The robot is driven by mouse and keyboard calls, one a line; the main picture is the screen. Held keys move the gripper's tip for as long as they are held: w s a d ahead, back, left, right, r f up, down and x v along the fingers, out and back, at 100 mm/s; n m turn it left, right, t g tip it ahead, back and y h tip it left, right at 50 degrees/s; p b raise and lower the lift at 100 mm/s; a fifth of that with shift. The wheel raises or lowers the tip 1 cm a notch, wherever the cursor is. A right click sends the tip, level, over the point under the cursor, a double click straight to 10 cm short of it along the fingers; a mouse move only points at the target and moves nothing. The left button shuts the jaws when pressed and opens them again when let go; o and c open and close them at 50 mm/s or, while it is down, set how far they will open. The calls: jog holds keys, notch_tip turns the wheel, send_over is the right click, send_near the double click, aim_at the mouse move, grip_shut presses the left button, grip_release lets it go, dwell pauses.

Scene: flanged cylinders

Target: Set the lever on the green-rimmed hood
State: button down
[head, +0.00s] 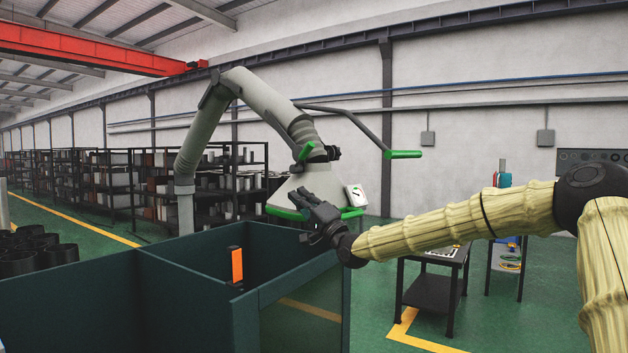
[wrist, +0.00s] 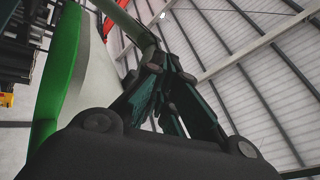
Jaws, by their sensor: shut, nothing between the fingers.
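The hood (head: 292,190) is a pale grey cone with a green rim (head: 283,213), hanging at the end of a thick grey duct arm. A green grip (head: 306,150) sits by the dark joint at its neck. A small white plate (head: 356,195) with a dark mark is at its right side; which part is the lever I cannot tell for sure. My gripper (head: 304,200) is in front of the hood near the rim, shut and empty. In the wrist view my fingers (wrist: 160,65) are together beside the green rim (wrist: 58,75); contact is unclear.
A long dark bar ends in a green handle (head: 404,154) right of the hood. Dark teal partition walls (head: 160,310) stand below, with an orange post (head: 236,265) behind them. A black table (head: 433,285) stands at the right. Shelves (head: 110,185) line the back left.

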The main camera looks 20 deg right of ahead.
jog(key=s+d+f+m+t+h+b, duration=0.1)
jog(key=s+d+m+t+h+b, duration=0.3)
jog(key=d+m, duration=0.45)
jog(key=m+h+p, duration=0.1)
jog(key=h+p, duration=0.1)
jog(key=p, duration=0.4)
send_near(304, 157)
jog(key=w+d+r, duration=0.2)
jog(key=w+r, duration=0.2)
jog(key=shift+w+r+p, duration=0.3)
jog(key=shift+w+r, duration=0.05)
jog(key=shift+r, duration=0.3)
jog(key=shift+w+a+r, duration=0.1)
jog(key=shift+a+r, duration=0.05)
jog(key=shift+a, duration=0.05)
